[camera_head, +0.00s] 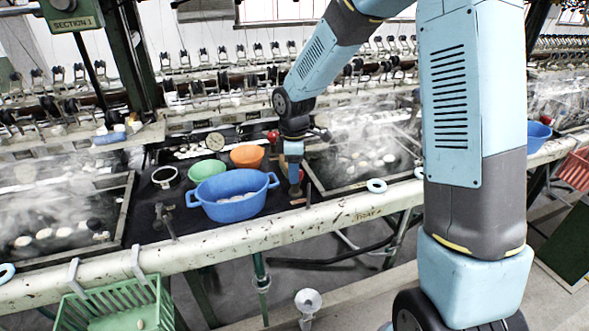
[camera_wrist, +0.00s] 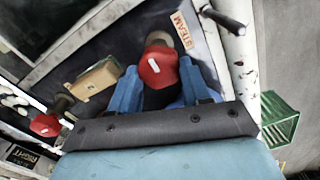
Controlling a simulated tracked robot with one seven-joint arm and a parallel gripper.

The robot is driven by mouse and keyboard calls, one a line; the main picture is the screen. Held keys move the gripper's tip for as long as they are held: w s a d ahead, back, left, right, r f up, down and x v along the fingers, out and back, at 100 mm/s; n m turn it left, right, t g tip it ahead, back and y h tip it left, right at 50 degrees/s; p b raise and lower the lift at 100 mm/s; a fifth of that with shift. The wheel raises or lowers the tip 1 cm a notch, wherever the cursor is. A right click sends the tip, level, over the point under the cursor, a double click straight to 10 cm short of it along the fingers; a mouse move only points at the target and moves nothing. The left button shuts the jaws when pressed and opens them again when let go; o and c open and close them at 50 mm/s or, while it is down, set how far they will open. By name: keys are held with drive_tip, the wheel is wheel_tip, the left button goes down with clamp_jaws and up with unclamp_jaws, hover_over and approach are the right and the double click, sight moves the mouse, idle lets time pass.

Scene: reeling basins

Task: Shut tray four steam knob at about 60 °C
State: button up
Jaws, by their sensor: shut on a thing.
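A red steam knob (camera_wrist: 158,67) with a white mark sits between the two blue fingers of my gripper (camera_wrist: 160,84) in the wrist view. My gripper is shut on it. In the head view my gripper (camera_head: 294,178) points down just right of the blue basin, and the held knob is mostly hidden there. A round pale gauge (camera_head: 215,142) stands behind the basins; its reading is too small to tell. The front rail bears a TRAY label (camera_head: 368,213); its number is unclear.
A blue two-handled basin (camera_head: 232,207), a green bowl (camera_head: 207,169) and an orange bowl (camera_head: 246,155) stand left of my gripper. Another red knob (camera_wrist: 45,125) is near a RIGHT label (camera_wrist: 22,156). Steaming trays lie on both sides. A green crate (camera_wrist: 280,121) hangs outside the rail.

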drive_tip(key=shift+w, duration=0.1)
drive_tip(key=m, duration=0.4)
drive_tip(key=shift+w+r, duration=0.1)
drive_tip(key=shift+w+m, duration=0.1)
drive_tip(key=shift+m, duration=2.2)
drive_tip(key=o, duration=1.1)
drive_tip(key=shift+c, duration=0.2)
wheel_tip(320, 180, up, 14)
drive_tip(key=shift+f, duration=0.2)
